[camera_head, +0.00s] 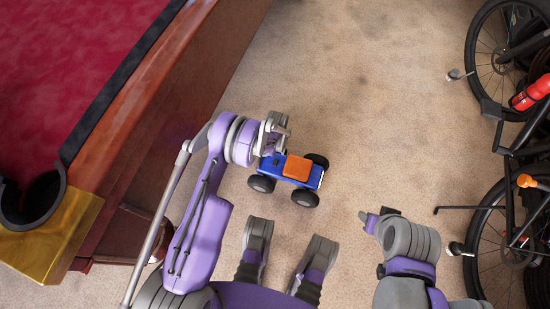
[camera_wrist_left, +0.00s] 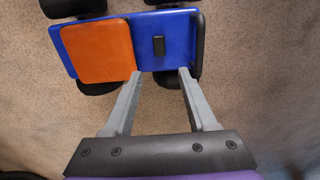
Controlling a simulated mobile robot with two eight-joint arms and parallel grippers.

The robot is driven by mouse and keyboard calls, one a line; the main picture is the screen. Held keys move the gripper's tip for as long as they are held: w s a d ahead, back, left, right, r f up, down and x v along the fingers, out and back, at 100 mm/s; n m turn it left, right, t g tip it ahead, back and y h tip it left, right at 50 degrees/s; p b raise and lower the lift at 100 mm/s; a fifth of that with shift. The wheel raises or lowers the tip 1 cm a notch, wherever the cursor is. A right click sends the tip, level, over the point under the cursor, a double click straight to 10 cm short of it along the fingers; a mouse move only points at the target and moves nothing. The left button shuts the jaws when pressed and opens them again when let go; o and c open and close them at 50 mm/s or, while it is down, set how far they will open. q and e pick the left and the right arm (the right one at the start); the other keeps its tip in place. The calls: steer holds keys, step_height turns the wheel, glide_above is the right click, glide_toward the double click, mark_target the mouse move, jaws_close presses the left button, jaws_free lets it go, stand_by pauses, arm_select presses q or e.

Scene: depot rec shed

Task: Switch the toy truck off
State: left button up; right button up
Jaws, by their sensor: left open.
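The toy truck (camera_head: 294,170) is blue with an orange block on top and dark wheels. It stands on the carpet. In the left wrist view the truck (camera_wrist_left: 182,35) shows a small black switch (camera_wrist_left: 158,45) on its blue deck beside the orange block (camera_wrist_left: 97,50). My left gripper (camera_head: 284,131) is at the truck's left end in the head view. In the left wrist view the open left gripper (camera_wrist_left: 158,75) has its two fingertips apart at the truck's near edge, either side of the switch, with nothing between them. My right gripper (camera_head: 377,217) is low right, apart from the truck.
A pool table (camera_head: 170,75) with red cloth and a wooden side stands at the left, close to my left arm. Bicycles (camera_head: 497,65) stand along the right edge, one with a red bottle (camera_head: 530,93). The carpet (camera_head: 370,90) beyond the truck is clear.

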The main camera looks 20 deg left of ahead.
mark_target(276, 160)
arm_select(q)
step_height(276, 160, down, 10)
steer(key=shift+r+b, duration=0.15)
steer(key=shift+b, duration=1.05)
jaws_close()
